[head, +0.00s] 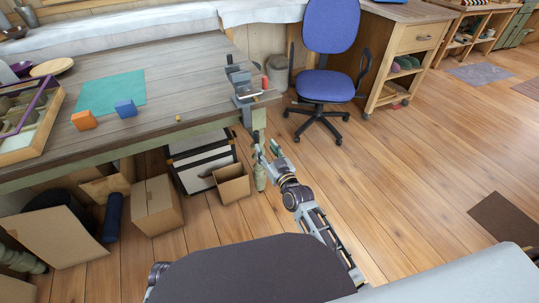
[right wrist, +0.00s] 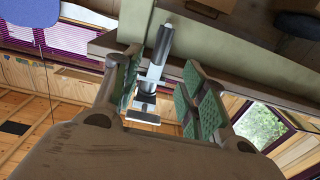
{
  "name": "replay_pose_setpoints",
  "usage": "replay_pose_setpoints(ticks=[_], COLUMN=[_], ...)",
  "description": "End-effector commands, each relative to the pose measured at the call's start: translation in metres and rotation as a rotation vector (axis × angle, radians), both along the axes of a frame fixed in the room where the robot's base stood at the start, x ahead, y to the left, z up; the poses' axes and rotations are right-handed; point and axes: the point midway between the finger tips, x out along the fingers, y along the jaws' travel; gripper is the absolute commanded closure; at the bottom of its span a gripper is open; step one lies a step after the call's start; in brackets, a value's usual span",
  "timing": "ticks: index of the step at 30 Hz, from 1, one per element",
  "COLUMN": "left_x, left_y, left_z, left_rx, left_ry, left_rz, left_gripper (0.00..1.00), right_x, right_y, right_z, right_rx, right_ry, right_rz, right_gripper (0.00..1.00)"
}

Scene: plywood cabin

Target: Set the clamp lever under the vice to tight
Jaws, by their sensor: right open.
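The vice (head: 243,82) is fixed at the right end of the wooden table, with grey metal parts at the table edge. In the right wrist view, a silver clamp screw (right wrist: 152,72) runs along the underside of the table edge and carries a short, pale metal bar (right wrist: 142,117), which looks like the clamp lever. My right gripper (head: 268,150) is below the table corner, open and empty. Its green-padded fingers (right wrist: 163,80) stand on either side of the screw and bar; I cannot tell whether they touch. My left gripper is not in view.
An open cardboard box (head: 232,184) stands on the floor close to my right gripper. A blue chair (head: 327,85) is beyond the vice.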

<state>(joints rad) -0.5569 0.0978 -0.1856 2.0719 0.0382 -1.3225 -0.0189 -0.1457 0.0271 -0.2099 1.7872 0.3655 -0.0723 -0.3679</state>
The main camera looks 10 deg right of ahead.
Motion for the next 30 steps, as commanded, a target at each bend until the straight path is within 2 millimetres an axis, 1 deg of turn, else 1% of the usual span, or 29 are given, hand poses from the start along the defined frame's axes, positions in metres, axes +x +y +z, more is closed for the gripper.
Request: replay_pose_setpoints(ticks=[3,9,21,26,30], left_x=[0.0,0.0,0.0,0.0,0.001], left_y=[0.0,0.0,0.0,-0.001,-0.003], left_z=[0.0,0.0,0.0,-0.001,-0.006], left_rx=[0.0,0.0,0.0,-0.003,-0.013], left_ry=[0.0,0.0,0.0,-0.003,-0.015], left_rz=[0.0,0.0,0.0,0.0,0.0], left_gripper=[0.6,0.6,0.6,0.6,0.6], right_x=[-0.01,-0.019,-0.022,-0.021,-0.019], right_y=[-0.002,-0.004,-0.005,-0.005,-0.006], right_z=[-0.001,0.0,0.0,0.0,-0.001], right_rx=[-0.001,-0.001,-0.001,0.01,0.06], right_ry=[0.001,0.0,-0.001,0.001,0.011], right_rz=[0.0,0.0,0.0,0.004,0.019], right_gripper=[0.58,0.58,0.58,0.78,0.96])
